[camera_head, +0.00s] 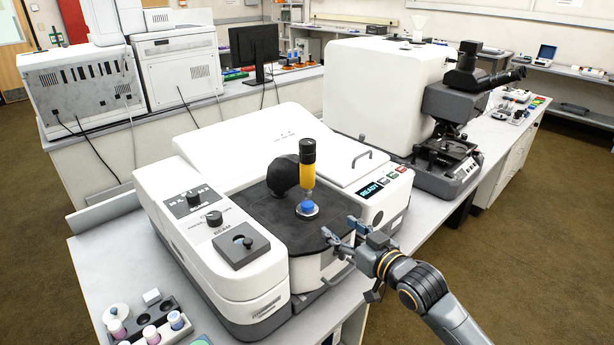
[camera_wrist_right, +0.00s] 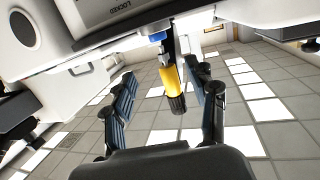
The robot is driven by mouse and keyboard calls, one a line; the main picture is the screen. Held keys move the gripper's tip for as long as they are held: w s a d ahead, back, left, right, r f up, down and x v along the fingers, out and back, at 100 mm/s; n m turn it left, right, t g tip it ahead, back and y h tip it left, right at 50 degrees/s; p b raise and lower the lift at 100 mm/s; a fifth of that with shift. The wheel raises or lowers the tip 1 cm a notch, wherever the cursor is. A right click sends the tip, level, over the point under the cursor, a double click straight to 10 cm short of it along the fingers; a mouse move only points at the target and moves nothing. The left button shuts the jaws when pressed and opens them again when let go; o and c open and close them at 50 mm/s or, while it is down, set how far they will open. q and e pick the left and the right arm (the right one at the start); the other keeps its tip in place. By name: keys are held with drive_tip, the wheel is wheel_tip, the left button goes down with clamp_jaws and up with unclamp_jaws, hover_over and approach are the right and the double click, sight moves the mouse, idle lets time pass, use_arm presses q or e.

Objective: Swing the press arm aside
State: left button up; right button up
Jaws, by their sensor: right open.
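The press arm stands over the black round stage of the white microscope. It has a dark rounded body (camera_head: 283,175) and an upright yellow knob (camera_head: 308,176) with a black top. A blue piece on a pale disc (camera_head: 307,208) sits directly under the knob. My right gripper (camera_head: 340,229) is open and empty, at the stage's front right edge, apart from the knob. In the right wrist view, the yellow knob (camera_wrist_right: 169,82) appears between the two spread fingers (camera_wrist_right: 163,73), hanging downward in the picture. My left gripper is not in view.
A small display (camera_head: 370,188) reads READY on the instrument's right side. A dark-grey microscope (camera_head: 445,130) stands at the back right. A rack with several capped vials (camera_head: 150,332) is at the front left. The space above the stage's right side is clear.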

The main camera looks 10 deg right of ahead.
drive_tip(key=t+y, duration=0.1)
drive_tip(key=y, duration=0.1)
approach(312, 178)
drive_tip(key=s, duration=0.1)
drive_tip(key=shift+n, duration=0.3)
drive_tip(key=p+x, duration=0.2)
drive_tip(key=x, duration=1)
drive_tip(key=shift+d+r+p, duration=0.1)
drive_tip(key=shift+d+p, duration=0.1)
drive_tip(key=shift+p, duration=0.2)
drive_tip(key=shift+w+a, duration=0.2)
drive_tip(key=shift+w, duration=0.3)
